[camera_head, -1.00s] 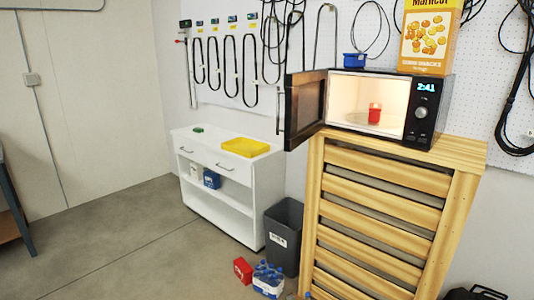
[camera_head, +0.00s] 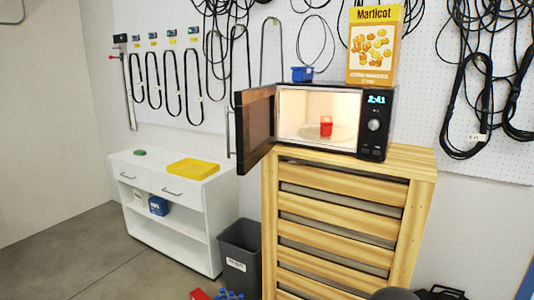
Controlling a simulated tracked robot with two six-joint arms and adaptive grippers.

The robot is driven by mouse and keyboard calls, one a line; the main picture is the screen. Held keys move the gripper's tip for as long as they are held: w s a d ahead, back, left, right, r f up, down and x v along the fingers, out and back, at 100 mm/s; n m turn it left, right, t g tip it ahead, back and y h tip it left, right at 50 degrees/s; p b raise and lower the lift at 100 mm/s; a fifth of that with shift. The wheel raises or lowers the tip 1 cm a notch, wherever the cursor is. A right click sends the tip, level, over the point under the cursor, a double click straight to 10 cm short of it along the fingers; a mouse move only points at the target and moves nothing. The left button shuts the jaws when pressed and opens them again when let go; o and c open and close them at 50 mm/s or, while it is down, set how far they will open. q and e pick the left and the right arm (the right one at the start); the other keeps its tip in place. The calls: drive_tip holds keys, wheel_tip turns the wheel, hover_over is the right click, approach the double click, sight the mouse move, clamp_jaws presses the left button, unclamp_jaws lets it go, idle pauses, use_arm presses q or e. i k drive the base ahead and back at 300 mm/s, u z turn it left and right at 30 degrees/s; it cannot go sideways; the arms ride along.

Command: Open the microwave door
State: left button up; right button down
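The black microwave (camera_head: 374,130) stands on top of a slatted wooden cabinet. Its door (camera_head: 257,128) is swung wide open to the left, with a vertical handle (camera_head: 229,132) on the door's outer edge. The lit interior is in plain sight, with a small red cup (camera_head: 326,126) on the turntable. Neither of my grippers shows in the head view.
The wooden cabinet (camera_head: 337,206) carries the microwave. A Marlicot box (camera_head: 373,48) and a blue container (camera_head: 302,74) sit on the microwave. A white shelf unit (camera_head: 196,210) with a yellow tray (camera_head: 193,168) and a grey bin (camera_head: 240,254) stand left. Cables hang on the wall behind.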

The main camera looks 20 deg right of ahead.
sight(255, 112)
drive_tip(key=z, duration=0.5)
drive_tip(key=i, duration=1.8)
drive_tip(key=z, duration=0.45)
